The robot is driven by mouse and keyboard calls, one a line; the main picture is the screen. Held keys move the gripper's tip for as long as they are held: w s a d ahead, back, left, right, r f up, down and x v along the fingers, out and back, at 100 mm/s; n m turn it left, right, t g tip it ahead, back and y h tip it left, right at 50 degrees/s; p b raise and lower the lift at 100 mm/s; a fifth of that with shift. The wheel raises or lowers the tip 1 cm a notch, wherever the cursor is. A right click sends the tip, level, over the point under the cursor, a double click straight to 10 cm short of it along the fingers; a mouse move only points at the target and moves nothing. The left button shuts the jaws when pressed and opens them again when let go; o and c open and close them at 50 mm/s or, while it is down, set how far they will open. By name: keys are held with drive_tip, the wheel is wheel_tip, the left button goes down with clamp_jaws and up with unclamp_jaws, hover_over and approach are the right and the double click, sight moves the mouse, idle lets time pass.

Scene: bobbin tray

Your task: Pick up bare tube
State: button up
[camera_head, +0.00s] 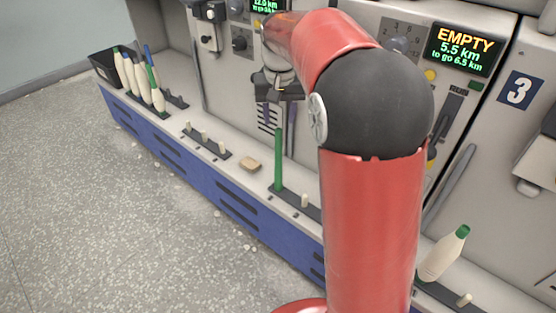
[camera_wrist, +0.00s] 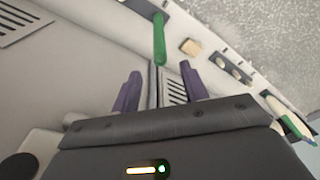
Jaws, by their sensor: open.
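The bare tube (camera_head: 278,162) is a thin green tube standing upright on a dark peg strip at the front ledge of the machine. My gripper (camera_head: 278,116) is open and empty just above the tube's top in the head view, with its purple fingers pointing down. In the wrist view the green tube (camera_wrist: 159,38) shows just beyond and between the two spread fingertips (camera_wrist: 160,70). The fingers do not appear to touch the tube. How far apart they are in depth is hard to tell.
A tan block (camera_head: 250,164) lies on the ledge left of the tube. Short pegs (camera_head: 205,137) stand farther left, then cream bobbins (camera_head: 143,84) and a black bin (camera_head: 103,66). A green-tipped bobbin (camera_head: 444,254) stands at the right. The machine panel rises close behind.

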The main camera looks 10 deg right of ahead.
sight(279, 130)
drive_tip(key=f, duration=0.7)
drive_tip(key=shift+w+f+b, duration=0.25)
drive_tip(key=shift+f+b, duration=0.15)
drive_tip(key=shift+c, duration=0.4)
clamp_jaws()
